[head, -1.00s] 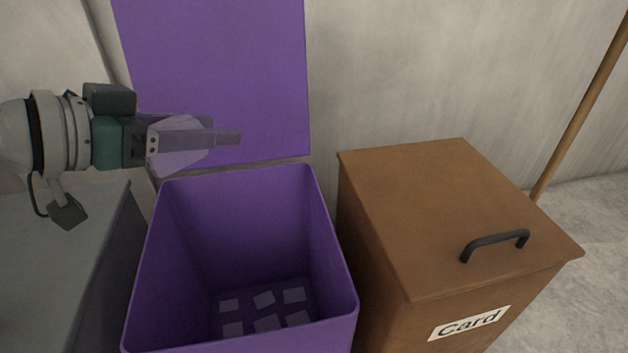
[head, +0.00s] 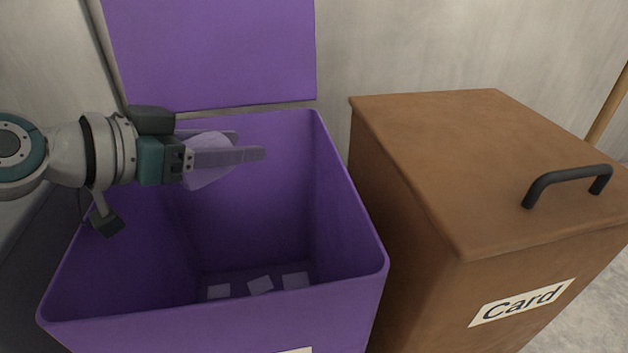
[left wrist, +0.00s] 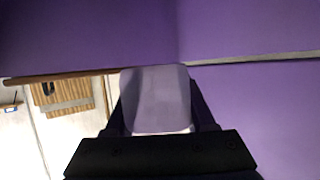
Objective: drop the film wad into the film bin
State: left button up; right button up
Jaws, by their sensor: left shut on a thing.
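A pale, see-through film wad (head: 208,172) is held between the fingers of my left gripper (head: 245,150). The wad also shows between the fingers in the left wrist view (left wrist: 157,98). The gripper is shut on it. The purple bin (head: 345,230) stands open, its lid (head: 215,50) raised against the wall. In the head view the gripper and wad appear over the bin's opening, toward its left and back part. Several pale pieces (head: 260,285) lie on the bin's floor. The purple bin's label is mostly cut off and cannot be read. My right gripper is not in view.
A brown bin (head: 430,150) with a closed lid, a black handle (head: 568,180) and a "Card" label (head: 522,302) stands right of the purple bin. A wooden pole (head: 608,105) leans at the far right. A pale wall is behind.

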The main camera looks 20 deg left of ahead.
pick_arm(q)
jog(key=shift+f+b, duration=0.35)
jog(key=shift+f, duration=0.5)
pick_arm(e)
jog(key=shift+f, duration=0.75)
pick_arm(q)
jog(key=o, duration=1.4)
jog(key=shift+r, duration=0.1)
notch_tip(320, 180, up, 20)
jog(key=p, duration=1.3)
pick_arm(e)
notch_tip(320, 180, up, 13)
